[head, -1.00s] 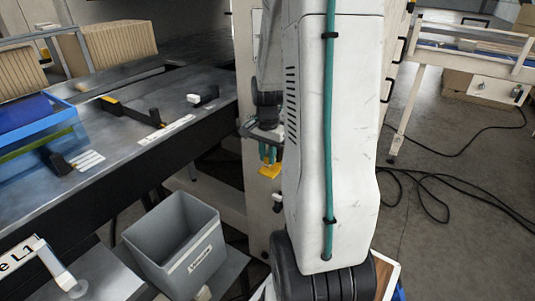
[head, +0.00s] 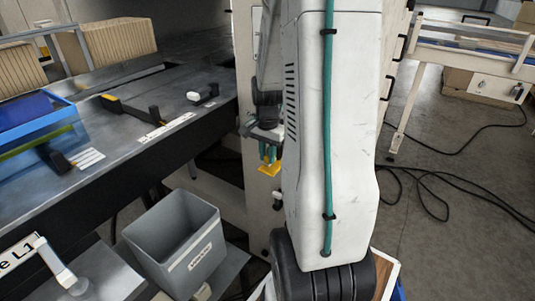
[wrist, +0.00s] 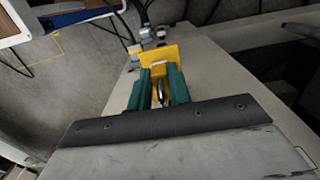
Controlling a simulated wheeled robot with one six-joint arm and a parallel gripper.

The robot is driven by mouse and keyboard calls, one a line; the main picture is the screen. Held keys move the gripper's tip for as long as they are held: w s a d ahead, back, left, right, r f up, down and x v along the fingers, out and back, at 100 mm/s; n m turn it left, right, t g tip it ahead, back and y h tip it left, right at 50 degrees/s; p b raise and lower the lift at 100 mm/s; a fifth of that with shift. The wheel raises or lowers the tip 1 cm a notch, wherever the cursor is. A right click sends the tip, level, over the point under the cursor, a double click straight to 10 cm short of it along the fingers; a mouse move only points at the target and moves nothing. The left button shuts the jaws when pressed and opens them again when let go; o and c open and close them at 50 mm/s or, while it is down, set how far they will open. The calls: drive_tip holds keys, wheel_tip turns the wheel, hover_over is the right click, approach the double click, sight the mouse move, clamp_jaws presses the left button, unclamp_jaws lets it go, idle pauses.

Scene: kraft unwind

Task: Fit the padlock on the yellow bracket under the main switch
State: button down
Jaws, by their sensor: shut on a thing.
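My gripper (wrist: 159,88) has green fingers and is shut on the padlock (wrist: 161,93), of which only a narrow dark and metallic part shows between them. The yellow bracket (wrist: 172,53) stands directly beyond the fingertips in the wrist view, with a pale bar across its middle. In the head view my gripper (head: 268,153) is just above the yellow bracket (head: 268,169), close to the cream machine panel. Whether the padlock touches the bracket or passes through it I cannot tell. The main switch is not clearly visible; my arm hides part of the panel.
A grey bin (head: 178,240) stands at the lower left, below a dark workbench (head: 140,75) with a blue crate (head: 35,120). Black cables (head: 430,185) lie on the floor at right. Grey fittings (wrist: 136,52) and cables sit beside the bracket.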

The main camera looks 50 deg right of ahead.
drive_tip(key=shift+f, duration=0.5)
idle(0.7)
drive_tip(key=c, duration=1.2)
unclamp_jaws()
wheel_tip(320, 180, up, 8)
drive_tip(key=shift+f, duration=0.1)
